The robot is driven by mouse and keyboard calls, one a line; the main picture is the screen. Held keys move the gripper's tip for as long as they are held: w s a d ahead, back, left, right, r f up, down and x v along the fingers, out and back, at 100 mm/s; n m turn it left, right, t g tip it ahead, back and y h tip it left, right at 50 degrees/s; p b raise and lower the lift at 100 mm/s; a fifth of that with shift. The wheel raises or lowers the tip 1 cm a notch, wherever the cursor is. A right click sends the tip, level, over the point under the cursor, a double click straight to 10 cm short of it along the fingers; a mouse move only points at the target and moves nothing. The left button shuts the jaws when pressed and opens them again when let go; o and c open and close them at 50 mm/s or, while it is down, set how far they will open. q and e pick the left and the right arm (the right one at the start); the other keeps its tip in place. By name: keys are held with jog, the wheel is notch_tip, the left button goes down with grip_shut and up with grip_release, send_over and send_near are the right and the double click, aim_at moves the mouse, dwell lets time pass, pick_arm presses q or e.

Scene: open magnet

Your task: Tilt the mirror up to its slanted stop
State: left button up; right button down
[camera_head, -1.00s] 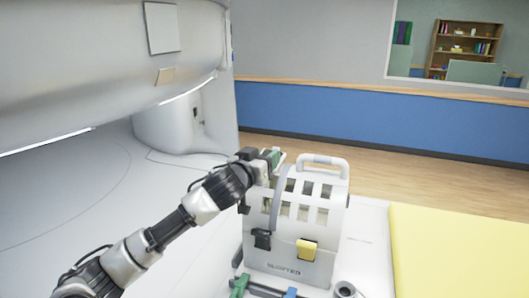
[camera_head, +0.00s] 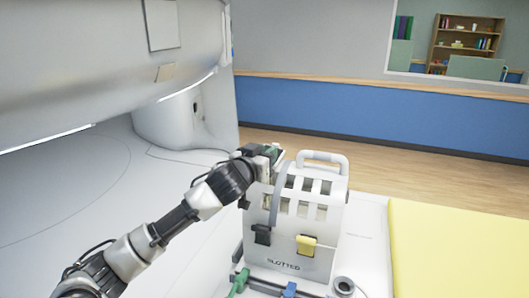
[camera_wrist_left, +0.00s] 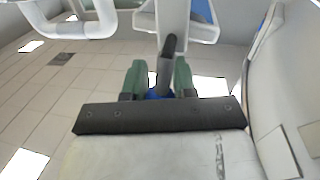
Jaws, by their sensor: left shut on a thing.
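The white coil (camera_head: 290,245) with a slotted front and a top handle stands upright at the centre of the head view. My left gripper (camera_head: 274,152) is at its upper left edge. In the left wrist view the two green fingers (camera_wrist_left: 158,80) are shut on a dark grey lever (camera_wrist_left: 167,60) that stands up between them. A pale post (camera_wrist_left: 173,20) rises behind the lever. The mirror's face cannot be made out in either view, so its tilt cannot be told. My right gripper is not in view.
A black clip (camera_head: 262,234) and a yellow clip (camera_head: 306,244) are on the coil's front. A green part (camera_head: 240,281) and a blue part (camera_head: 290,289) sit low in front of it. A yellow pad (camera_head: 450,255) lies right; the large white scanner housing (camera_head: 80,65) fills the left.

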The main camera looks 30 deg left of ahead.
pick_arm(q)
jog(key=m+p, duration=0.1)
jog(key=d+m+p, duration=0.1)
jog(key=m+p, duration=0.1)
jog(key=shift+w+d+f+g, duration=0.1)
jog(key=shift+w+d+g, duration=0.05)
jog(key=shift+g, duration=0.15)
jog(key=m+p, duration=0.1)
jog(key=m, duration=0.1)
jog(key=shift+w+d+f+m+p, duration=0.1)
jog(key=shift+d+f+m+p, duration=0.2)
jog(key=shift+d+f+p, duration=0.1)
jog(key=shift+d+f+m+g+y+p, duration=0.1)
jog(key=shift+f+m+g+y+p, duration=0.2)
jog(key=shift+m+y, duration=0.15)
jog(key=o, duration=0.9)
